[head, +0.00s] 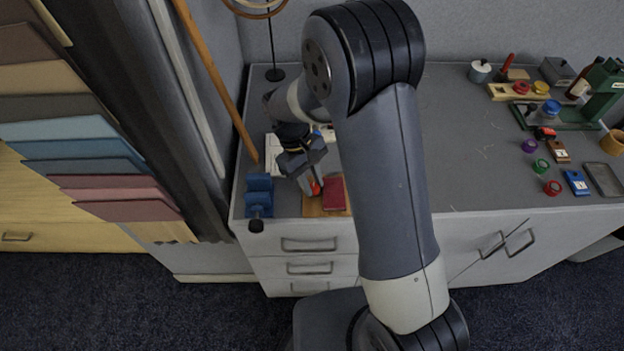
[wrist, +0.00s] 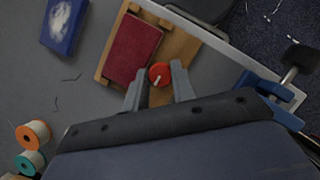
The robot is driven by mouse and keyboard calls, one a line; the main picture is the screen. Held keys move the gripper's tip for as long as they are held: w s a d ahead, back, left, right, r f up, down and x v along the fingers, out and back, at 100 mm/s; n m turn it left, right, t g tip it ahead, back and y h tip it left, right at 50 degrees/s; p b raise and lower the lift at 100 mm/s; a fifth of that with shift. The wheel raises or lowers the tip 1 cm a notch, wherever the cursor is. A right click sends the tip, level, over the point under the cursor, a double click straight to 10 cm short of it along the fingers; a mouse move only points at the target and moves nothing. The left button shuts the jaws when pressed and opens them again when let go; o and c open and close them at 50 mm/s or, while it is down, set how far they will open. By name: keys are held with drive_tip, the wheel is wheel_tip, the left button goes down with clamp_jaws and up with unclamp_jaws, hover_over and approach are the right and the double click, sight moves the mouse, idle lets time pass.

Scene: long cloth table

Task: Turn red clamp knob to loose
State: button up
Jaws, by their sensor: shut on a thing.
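The red clamp knob (wrist: 158,73) is a small round knob with a pale pointer line on its top. It sits on a wooden board (wrist: 185,45) beside a dark red block (wrist: 132,50). My gripper (wrist: 159,85) is shut on the knob, with one grey finger on each side of it. In the head view my gripper (head: 312,185) reaches down over the board, and a bit of the red knob (head: 316,189) shows by the fingers. The dark red block (head: 334,193) lies just right of it there.
A blue vise (head: 259,194) stands left of the board at the table's front edge. A blue box (wrist: 63,25) and thread spools (wrist: 33,134) lie near in the wrist view. Small tools and coloured rings (head: 552,187) stand at the right. The table's middle is mostly clear.

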idle(0.4)
drive_tip(key=o, duration=1)
drive_tip(key=shift+r, duration=0.1)
drive_tip(key=v, duration=1)
drive_tip(key=shift+a+r, duration=0.15)
drive_tip(key=shift+r, duration=0.15)
drive_tip(key=x, duration=1)
drive_tip(key=shift+f, duration=0.35)
